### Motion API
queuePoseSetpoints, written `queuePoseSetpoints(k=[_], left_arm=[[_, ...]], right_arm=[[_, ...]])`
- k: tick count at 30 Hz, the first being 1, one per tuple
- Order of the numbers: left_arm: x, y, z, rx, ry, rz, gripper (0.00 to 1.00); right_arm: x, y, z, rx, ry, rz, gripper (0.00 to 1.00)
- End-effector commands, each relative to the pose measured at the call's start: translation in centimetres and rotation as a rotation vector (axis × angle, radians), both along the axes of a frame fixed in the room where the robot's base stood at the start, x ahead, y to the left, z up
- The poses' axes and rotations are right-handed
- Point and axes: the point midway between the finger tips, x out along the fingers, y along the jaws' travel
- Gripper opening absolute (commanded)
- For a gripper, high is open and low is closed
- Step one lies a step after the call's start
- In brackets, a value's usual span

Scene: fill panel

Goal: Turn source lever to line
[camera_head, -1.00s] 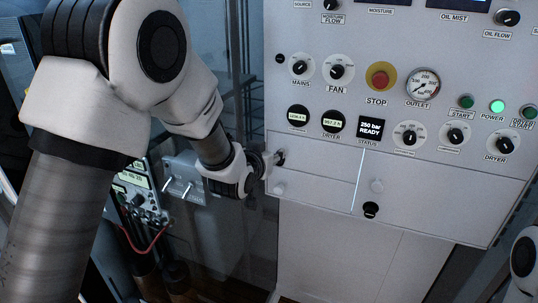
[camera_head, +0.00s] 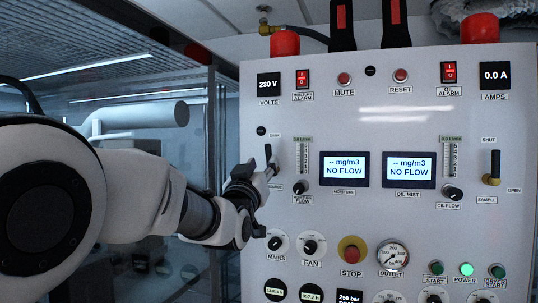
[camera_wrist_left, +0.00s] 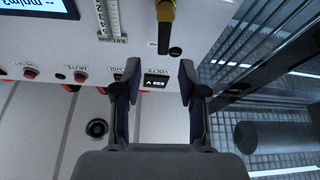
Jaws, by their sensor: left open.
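The source lever (camera_head: 268,153) is a black handle on the upper left of the panel, pointing up, with a brass hub partly hidden by my gripper. In the left wrist view the black handle (camera_wrist_left: 163,37) and its brass hub (camera_wrist_left: 167,10) show ahead of the fingertips. My left gripper (camera_head: 266,176) is at the panel beside the lever's lower part. In the left wrist view the gripper (camera_wrist_left: 160,67) is open, its two fingers apart with nothing held between them. Whether a finger touches the lever is unclear. My right gripper is out of view.
The moisture flow knob (camera_head: 299,187) is close to the right of the lever. A similar sample lever (camera_head: 494,165) stands at the panel's right. The volts display (camera_head: 269,84) is above. Red lamps (camera_head: 285,43) top the panel. A glass enclosure lies to the left.

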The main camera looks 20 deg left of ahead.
Motion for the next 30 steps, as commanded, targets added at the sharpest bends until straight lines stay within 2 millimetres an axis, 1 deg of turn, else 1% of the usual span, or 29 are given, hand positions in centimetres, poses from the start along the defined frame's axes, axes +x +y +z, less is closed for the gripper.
queuePoseSetpoints(k=[2, 5, 9, 12, 16, 22, 23, 24, 26, 30], left_arm=[[0.5, 0.0, 0.8, 0.0, -0.002, 0.0, 0.42], [2.0, 0.1, 1.5, -0.001, 0.0, 0.0, 0.42], [4.6, 0.1, 2.7, -0.002, 0.002, 0.0, 0.42], [6.1, 0.2, 3.1, 0.0, 0.002, 0.001, 0.42], [7.0, 0.2, 3.1, 0.0, 0.001, 0.001, 0.42], [7.1, 0.2, 2.9, 0.001, 0.001, 0.001, 0.42], [7.1, 0.2, 2.9, 0.001, 0.002, 0.001, 0.35], [7.1, 0.2, 2.9, 0.001, 0.002, 0.001, 0.2], [7.1, 0.2, 2.9, 0.0, 0.002, 0.001, 0.0], [7.0, 0.2, 2.8, 0.0, 0.002, 0.001, 0.0]], right_arm=[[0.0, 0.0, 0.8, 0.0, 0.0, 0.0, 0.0], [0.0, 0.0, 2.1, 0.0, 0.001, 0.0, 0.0], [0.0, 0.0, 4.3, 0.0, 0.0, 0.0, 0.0], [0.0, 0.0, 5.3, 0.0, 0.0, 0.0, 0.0], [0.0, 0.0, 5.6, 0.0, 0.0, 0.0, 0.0], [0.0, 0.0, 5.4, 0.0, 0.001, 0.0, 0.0], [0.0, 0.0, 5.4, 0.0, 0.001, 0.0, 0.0], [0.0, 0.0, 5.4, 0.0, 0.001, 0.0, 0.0], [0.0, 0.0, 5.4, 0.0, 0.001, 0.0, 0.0], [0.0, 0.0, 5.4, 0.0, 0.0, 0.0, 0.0]])
